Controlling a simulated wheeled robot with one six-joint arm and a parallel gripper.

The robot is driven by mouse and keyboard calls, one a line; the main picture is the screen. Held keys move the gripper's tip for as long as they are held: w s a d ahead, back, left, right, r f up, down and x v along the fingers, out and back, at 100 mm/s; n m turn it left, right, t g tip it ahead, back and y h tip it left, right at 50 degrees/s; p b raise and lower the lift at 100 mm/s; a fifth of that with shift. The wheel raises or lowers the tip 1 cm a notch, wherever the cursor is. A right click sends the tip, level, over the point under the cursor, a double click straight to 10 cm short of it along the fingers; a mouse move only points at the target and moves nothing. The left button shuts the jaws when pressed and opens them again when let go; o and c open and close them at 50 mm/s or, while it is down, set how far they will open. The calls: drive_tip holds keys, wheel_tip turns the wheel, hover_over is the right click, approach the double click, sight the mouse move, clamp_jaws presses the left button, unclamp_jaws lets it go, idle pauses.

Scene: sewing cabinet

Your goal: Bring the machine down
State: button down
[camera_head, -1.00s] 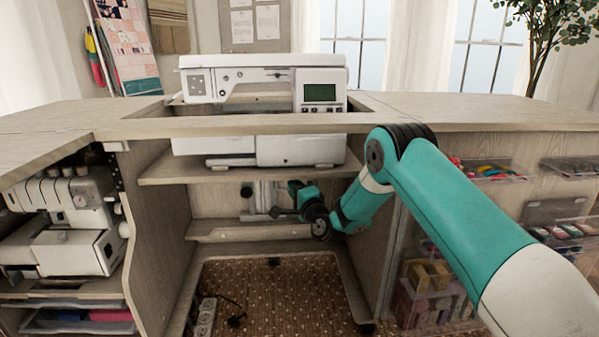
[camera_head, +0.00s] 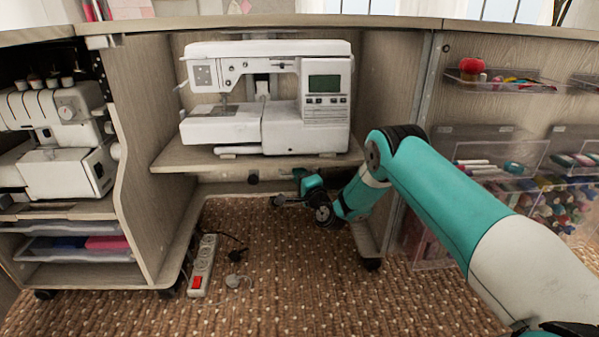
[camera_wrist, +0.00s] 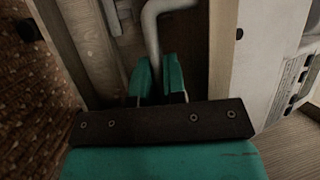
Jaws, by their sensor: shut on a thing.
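The white sewing machine (camera_head: 265,95) sits upright on a wooden platform (camera_head: 185,160) inside the cabinet's middle bay, below the tabletop; part of its side also shows in the wrist view (camera_wrist: 285,75). My gripper (camera_head: 282,200) is just under the platform's front, right of centre. In the wrist view its two teal fingers (camera_wrist: 160,75) are closed around a grey bent rod (camera_wrist: 152,32), seemingly a handle of the lift. The fingers hide the gripped part of the rod, and most of the lift mechanism is hidden beneath the platform.
The tabletop edge (camera_head: 260,20) runs above the bay. A power strip (camera_head: 203,265) with a cord lies on the brown patterned floor below. A serger (camera_head: 60,145) stands on the left shelf. Clear bins (camera_head: 485,150) of supplies hang on the right.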

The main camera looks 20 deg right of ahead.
drive_tip(key=shift+f, duration=0.45)
